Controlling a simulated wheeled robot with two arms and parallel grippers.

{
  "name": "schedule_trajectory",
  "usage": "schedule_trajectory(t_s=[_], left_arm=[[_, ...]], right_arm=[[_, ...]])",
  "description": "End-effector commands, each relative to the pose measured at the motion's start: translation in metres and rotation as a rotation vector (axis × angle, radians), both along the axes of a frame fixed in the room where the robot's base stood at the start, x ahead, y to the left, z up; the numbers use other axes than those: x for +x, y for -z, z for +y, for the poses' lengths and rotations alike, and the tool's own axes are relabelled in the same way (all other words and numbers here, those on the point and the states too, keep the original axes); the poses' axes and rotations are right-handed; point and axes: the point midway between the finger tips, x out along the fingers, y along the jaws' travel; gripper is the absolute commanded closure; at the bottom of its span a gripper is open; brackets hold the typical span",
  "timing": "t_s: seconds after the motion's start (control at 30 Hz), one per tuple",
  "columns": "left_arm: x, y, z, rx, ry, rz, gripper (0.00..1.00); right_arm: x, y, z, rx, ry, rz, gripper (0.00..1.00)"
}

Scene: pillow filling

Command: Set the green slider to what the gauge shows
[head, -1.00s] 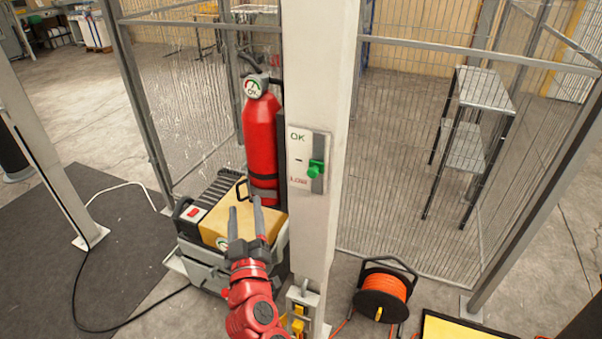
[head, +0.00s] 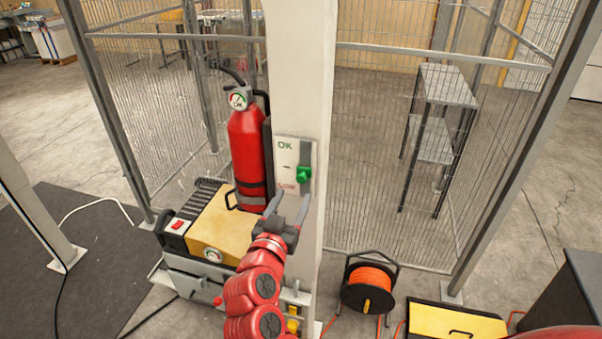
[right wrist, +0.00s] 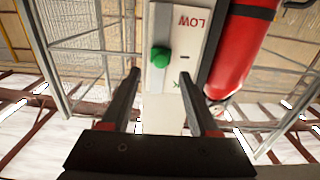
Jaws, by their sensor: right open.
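The green slider (head: 303,174) sits on a pale panel (head: 287,158) on the white post, marked OK at the top and LOW below. It stands about level with the middle dash. The gauge (head: 238,99) is on the red fire extinguisher (head: 246,150), left of the post; its dial has red and green parts and OK lettering, but the needle is too small to read surely. My right gripper (head: 290,200) is open and empty, just below the slider. In the right wrist view the green slider (right wrist: 160,57) shows upside down between the fingertips, beyond them. My left gripper is out of view.
A yellow-topped machine (head: 218,224) stands below the extinguisher. An orange cable reel (head: 368,285) and a yellow case (head: 455,322) are on the floor to the right. Wire mesh fencing (head: 400,150) stands behind the post (head: 300,80).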

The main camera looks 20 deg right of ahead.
Motion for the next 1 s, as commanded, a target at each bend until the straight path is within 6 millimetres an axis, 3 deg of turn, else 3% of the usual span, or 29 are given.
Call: schedule_trajectory(t_s=[0.3, 0.5, 0.77, 0.8, 1.0], left_arm=[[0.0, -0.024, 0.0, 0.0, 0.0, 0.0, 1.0], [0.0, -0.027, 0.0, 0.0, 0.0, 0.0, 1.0], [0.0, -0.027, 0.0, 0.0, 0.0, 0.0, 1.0], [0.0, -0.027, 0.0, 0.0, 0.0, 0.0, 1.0], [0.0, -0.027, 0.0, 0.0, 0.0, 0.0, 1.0]], right_arm=[[0.053, -0.003, -0.037, -0.001, 0.003, 0.001, 0.39], [0.066, -0.002, -0.044, -0.003, -0.002, -0.002, 0.39], [0.067, -0.001, -0.045, -0.003, -0.002, -0.002, 0.39], [0.067, -0.001, -0.045, -0.003, -0.002, -0.002, 0.41], [0.067, -0.001, -0.044, -0.003, -0.002, -0.002, 0.77]])
